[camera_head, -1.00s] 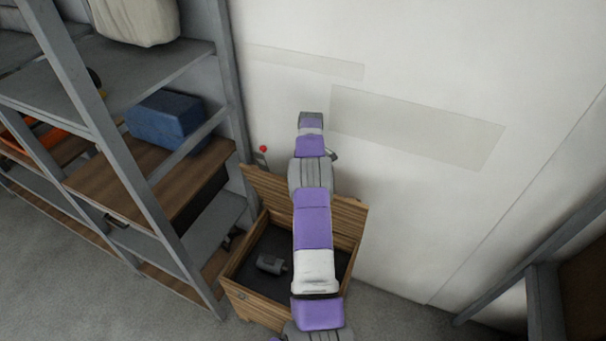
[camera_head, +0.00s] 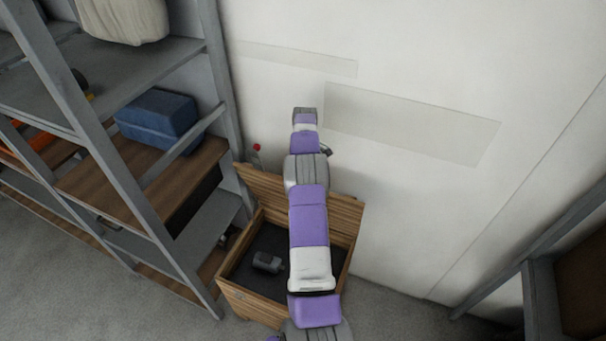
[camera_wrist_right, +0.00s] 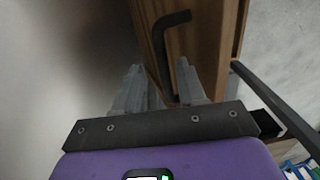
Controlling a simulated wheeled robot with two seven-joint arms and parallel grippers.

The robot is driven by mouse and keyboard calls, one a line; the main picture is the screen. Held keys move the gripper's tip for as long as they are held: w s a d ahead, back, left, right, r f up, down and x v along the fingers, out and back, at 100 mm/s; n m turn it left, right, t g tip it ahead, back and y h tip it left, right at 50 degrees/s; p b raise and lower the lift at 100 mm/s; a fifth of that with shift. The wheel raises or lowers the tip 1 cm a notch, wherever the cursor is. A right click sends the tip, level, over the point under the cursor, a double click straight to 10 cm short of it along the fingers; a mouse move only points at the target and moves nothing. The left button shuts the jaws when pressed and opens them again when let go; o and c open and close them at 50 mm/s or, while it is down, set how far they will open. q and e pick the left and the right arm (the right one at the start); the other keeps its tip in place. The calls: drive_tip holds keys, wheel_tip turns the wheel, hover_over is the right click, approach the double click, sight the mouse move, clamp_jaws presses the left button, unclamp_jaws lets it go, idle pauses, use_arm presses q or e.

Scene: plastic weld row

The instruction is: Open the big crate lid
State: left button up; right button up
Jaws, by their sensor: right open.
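The big wooden crate (camera_head: 262,303) stands on the floor between the shelf and the wall. Its lid (camera_head: 341,214) is raised at the back and leans toward the wall, so the crate's inside shows. My right arm crosses in front of the crate and lid and hides part of both. In the right wrist view, my right gripper (camera_wrist_right: 158,85) is open at a wooden panel (camera_wrist_right: 212,45) with a dark bent handle (camera_wrist_right: 166,52). The handle's lower end lies between the fingers; I cannot tell whether they touch it. My left gripper is not in view.
A grey object (camera_head: 267,262) lies on the crate's dark floor. A metal shelf (camera_head: 112,165) with a blue box (camera_head: 158,120) stands close at the left. The white wall (camera_head: 420,60) is behind the crate. Floor right of the crate is clear.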

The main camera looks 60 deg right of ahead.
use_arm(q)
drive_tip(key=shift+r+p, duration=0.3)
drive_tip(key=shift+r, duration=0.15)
use_arm(e)
drive_tip(key=shift+r, duration=2.6)
